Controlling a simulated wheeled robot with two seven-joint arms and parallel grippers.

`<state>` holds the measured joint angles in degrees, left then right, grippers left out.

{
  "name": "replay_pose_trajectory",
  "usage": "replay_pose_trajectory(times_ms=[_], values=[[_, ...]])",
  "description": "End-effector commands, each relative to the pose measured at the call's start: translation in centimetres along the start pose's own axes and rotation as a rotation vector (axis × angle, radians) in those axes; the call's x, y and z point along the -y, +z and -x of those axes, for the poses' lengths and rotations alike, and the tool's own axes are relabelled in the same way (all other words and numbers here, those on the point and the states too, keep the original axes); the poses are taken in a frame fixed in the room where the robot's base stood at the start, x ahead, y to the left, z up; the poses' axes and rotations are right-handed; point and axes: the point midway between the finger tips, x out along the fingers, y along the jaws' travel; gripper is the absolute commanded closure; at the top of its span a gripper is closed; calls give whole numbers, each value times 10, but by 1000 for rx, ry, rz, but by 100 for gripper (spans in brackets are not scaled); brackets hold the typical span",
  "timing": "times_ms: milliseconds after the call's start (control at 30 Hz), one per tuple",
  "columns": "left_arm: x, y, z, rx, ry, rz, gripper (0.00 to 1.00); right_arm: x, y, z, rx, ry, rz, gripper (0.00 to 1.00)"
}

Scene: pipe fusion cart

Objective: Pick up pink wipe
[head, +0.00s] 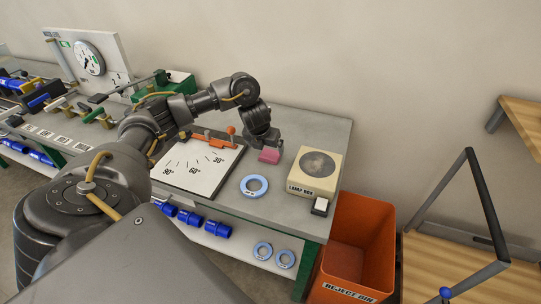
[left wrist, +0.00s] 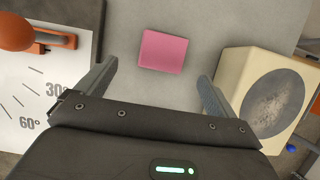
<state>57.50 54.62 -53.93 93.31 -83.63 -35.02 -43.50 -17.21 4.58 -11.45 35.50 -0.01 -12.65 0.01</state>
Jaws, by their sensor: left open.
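The pink wipe (head: 269,155) is a small pink block on the grey bench top (head: 306,126), between the angle board and the lamp box. In the left wrist view the wipe (left wrist: 163,51) lies ahead of my left gripper, centred between its two fingers and a little beyond their tips. My left gripper (head: 266,143) is above and beside the wipe in the head view. In the left wrist view its fingers (left wrist: 158,72) are spread apart with nothing between them. My right gripper is not in view.
The cream lamp box (head: 313,172) stands close to the right of the wipe. A white angle board (head: 196,165) with an orange lever (head: 212,142) lies to the left. A blue ring (head: 254,186) is in front. An orange reject bin (head: 358,239) stands beside the bench.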

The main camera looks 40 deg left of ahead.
Motion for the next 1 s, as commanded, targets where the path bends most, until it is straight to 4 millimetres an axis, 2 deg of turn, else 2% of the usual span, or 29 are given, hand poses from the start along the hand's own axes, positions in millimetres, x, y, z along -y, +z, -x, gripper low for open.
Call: replay_pose_trajectory(times_ms=[33,267,500,633,933,1000], values=[[0,-1,-6,-2,0,1,6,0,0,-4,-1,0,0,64],[2,0,-11,-1,-1,-2,6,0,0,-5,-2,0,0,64],[6,-1,-45,-5,-2,1,6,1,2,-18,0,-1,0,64],[5,1,-57,-2,-1,0,6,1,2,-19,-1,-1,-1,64],[4,2,-60,0,-1,-2,6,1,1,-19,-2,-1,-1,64],[4,2,-60,0,-1,-2,16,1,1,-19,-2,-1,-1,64]])
